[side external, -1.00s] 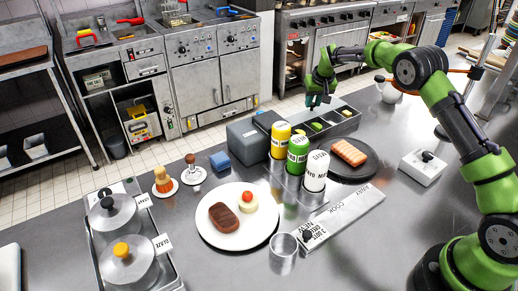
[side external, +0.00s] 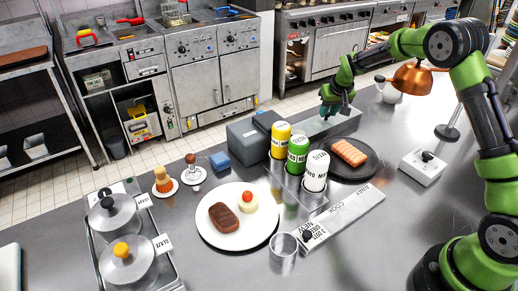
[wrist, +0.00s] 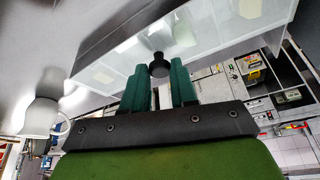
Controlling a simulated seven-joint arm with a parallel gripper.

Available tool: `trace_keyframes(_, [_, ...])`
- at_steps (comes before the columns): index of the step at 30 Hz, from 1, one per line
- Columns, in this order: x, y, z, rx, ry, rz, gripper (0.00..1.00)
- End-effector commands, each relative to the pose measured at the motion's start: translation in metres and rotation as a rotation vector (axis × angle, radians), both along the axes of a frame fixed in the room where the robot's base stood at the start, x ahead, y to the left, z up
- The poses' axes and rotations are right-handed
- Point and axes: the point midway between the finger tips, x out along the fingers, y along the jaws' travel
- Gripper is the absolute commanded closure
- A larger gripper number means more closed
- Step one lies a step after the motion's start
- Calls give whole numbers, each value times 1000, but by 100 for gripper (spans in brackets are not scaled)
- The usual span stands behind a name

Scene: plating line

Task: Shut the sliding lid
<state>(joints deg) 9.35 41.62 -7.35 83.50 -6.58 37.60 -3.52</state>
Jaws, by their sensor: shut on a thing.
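The long grey bin (side external: 314,134) stands at the back of the counter, behind the squeeze bottles. My gripper (side external: 335,111) is at the lid's right part. In the wrist view, the green fingers of my gripper (wrist: 159,78) are shut on the lid's black knob (wrist: 158,65), one on each side. The pale bin and lid (wrist: 215,40) stretch across the top of that view. My gripper hides part of the lid's right end in the side view.
Yellow, green and white bottles (side external: 297,155) stand in front of the bin. A dark plate (side external: 352,170) with orange food lies to their right. Free counter shows at front right.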

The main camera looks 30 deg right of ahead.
Motion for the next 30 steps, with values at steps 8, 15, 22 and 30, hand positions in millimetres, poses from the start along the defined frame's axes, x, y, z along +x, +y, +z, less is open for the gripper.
trace_keyframes(8, [-4,-2,-1,3,12,-7,48])
trace_keyframes(15, [-3,-1,-1,2,9,-5,48])
trace_keyframes(22, [-8,2,17,1,4,-4,48])
trace_keyframes(30, [-30,11,76,2,3,-5,48])
